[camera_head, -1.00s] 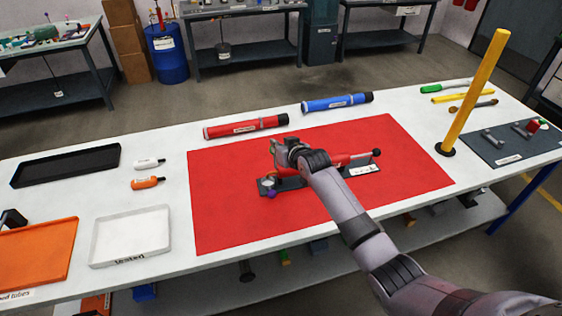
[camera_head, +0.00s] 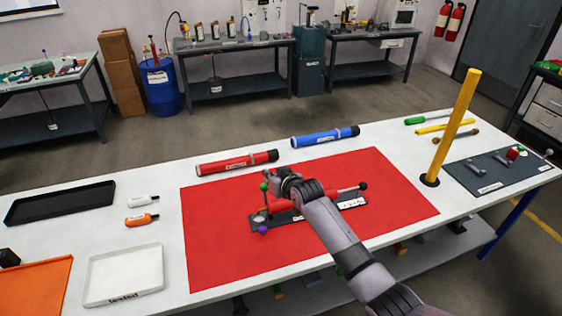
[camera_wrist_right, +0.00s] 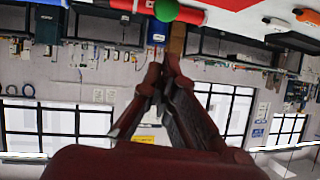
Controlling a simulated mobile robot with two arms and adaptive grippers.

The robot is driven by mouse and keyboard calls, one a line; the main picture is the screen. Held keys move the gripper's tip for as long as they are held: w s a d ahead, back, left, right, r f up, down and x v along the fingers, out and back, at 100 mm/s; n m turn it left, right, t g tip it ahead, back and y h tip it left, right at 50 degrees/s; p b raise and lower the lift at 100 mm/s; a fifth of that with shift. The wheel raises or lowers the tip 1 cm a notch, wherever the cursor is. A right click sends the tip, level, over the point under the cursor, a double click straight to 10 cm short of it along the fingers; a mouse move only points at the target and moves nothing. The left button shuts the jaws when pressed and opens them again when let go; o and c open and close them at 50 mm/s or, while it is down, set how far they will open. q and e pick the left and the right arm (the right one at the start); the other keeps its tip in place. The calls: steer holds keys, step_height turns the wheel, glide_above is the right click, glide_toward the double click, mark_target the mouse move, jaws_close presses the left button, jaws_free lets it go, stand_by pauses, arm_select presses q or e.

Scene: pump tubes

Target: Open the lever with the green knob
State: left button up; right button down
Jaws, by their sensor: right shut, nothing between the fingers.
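The pump fixture (camera_head: 350,203) lies on the red mat (camera_head: 215,270), with a red tube clamped along it. The green knob (camera_head: 264,187) tops a thin lever that stands roughly upright at the fixture's left end. It also shows at the top of the right wrist view (camera_wrist_right: 166,10). My right gripper (camera_head: 283,176) is shut and empty, just right of the green knob and apart from it. In the wrist view its closed fingertips (camera_wrist_right: 158,72) point toward the knob, with a gap between. A purple knob (camera_head: 262,230) sits at the fixture's front left, a black knob (camera_head: 363,186) at its right end.
Red (camera_head: 237,163) and blue (camera_head: 325,137) tubes lie behind the mat. A yellow post (camera_head: 455,125) stands at right. White (camera_head: 125,272) and black (camera_head: 60,202) trays are at left. A dark shape (camera_head: 8,258), perhaps my left gripper, shows at the left edge.

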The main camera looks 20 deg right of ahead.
arm_select(q)
steer(key=shift+s+f+b, duration=0.25)
steer(key=shift+f+b, duration=0.25)
steer(key=shift+b, duration=0.3)
steer(key=shift+s+f+b, duration=0.25)
steer(key=shift+f+b, duration=0.2)
steer(key=shift+b, duration=0.3)
arm_select(e)
steer(key=s+d+r, duration=0.2)
steer(key=s+r, duration=0.2)
steer(key=r, duration=0.5)
steer(key=shift+s, duration=0.4)
